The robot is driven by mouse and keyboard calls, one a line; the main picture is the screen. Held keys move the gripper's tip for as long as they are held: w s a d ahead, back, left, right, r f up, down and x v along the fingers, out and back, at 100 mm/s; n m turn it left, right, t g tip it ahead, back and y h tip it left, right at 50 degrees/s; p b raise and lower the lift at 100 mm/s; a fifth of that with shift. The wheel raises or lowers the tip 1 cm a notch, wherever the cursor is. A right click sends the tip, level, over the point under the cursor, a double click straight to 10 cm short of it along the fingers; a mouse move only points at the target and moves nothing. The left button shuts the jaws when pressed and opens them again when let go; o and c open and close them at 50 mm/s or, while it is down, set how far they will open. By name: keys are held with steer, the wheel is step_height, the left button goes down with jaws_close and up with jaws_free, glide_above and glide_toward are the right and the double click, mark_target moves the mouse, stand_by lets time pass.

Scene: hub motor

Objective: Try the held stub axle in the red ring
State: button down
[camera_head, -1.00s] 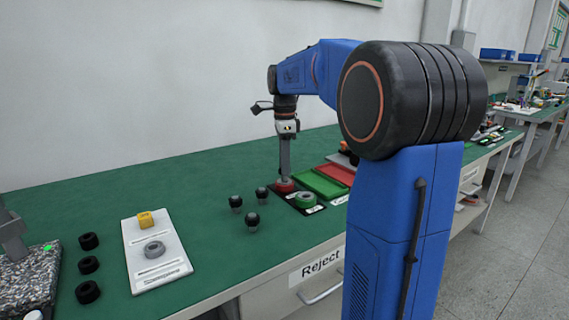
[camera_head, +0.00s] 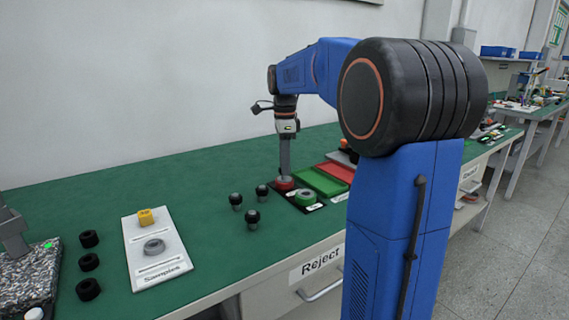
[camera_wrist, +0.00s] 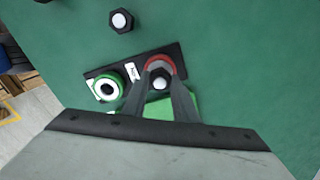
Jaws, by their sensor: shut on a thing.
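The red ring (camera_head: 286,185) stands on a dark plate beside the green ring (camera_head: 306,198). In the wrist view, the red ring (camera_wrist: 153,62) shows as an arc behind my fingertips, and the green ring (camera_wrist: 108,87) is to its left. My gripper (camera_head: 285,174) points straight down at the red ring. It is shut on the stub axle (camera_wrist: 160,83), whose pale round end and dark collar show between the fingertips. The axle lies over the red ring's opening in that view. The fingers hide its lower part, so I cannot tell how deep it sits.
Three other stub axles (camera_head: 252,217) stand left of the plate. Green and red trays (camera_head: 318,181) lie close on the right. A white Samples board (camera_head: 137,234) with a grey ring and several black rings are farther left. Green bench is clear between.

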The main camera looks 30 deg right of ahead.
steer(key=shift+r, duration=0.1)
stand_by(0.6)
steer(key=shift+r, duration=0.3)
steer(key=shift+r, duration=0.45)
steer(key=shift+r, duration=1.85)
